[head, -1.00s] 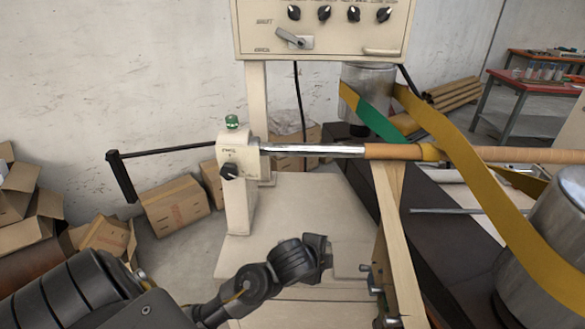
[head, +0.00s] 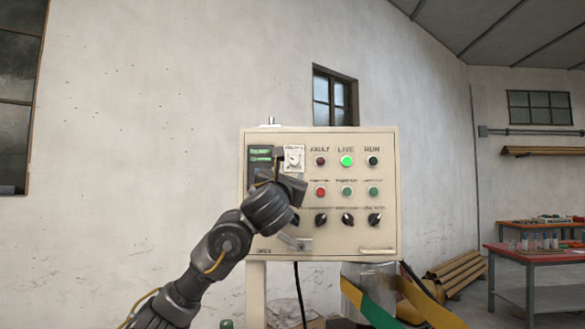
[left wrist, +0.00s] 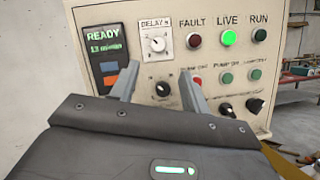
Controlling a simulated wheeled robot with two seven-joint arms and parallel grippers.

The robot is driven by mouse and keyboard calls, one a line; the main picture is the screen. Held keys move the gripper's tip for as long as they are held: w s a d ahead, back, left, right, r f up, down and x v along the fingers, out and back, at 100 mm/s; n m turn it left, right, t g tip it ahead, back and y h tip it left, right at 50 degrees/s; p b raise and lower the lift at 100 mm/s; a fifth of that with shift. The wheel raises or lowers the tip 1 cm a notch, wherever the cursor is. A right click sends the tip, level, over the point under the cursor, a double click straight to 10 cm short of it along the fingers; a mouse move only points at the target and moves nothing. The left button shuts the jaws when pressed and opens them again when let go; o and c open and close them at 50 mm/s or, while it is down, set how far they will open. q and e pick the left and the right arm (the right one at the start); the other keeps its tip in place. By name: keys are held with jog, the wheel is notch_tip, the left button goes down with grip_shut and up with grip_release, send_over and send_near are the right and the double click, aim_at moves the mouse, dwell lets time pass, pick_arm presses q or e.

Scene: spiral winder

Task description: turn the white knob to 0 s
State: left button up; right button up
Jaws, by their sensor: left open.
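The white knob (left wrist: 157,44) sits on a pale square dial plate labelled DELAY s, at the upper left of the control panel. Its setting is too small to read surely. In the head view the knob (head: 294,158) shows just above my left gripper (head: 291,170). In the left wrist view my left gripper (left wrist: 160,73) is open, with its two fingers apart and nothing between them. Its tips appear just below the dial plate; I cannot tell how far they are from the panel face. My right gripper is not in view.
The cream control panel (head: 385,210) has a lit green LIVE lamp (left wrist: 228,38), a READY display (left wrist: 103,45), several buttons and black knobs. A black knob (left wrist: 162,89) shows between my fingers. A grey lever (head: 296,242) is low on the panel. A red table (head: 540,256) stands far right.

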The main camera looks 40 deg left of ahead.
aim_at(294, 161)
pick_arm(q)
jog(key=p+x, duration=0.1)
jog(key=x, duration=0.2)
jog(key=p+x, duration=0.2)
jog(key=x, duration=0.1)
jog(key=p+x, duration=0.1)
jog(key=x, duration=0.3)
jog(key=shift+s+a+r, duration=0.1)
jog(key=shift+r, duration=0.2)
jog(key=shift+w+a+r+p, duration=0.1)
jog(key=shift+w+a+p, duration=0.1)
jog(key=shift+w+p, duration=0.15)
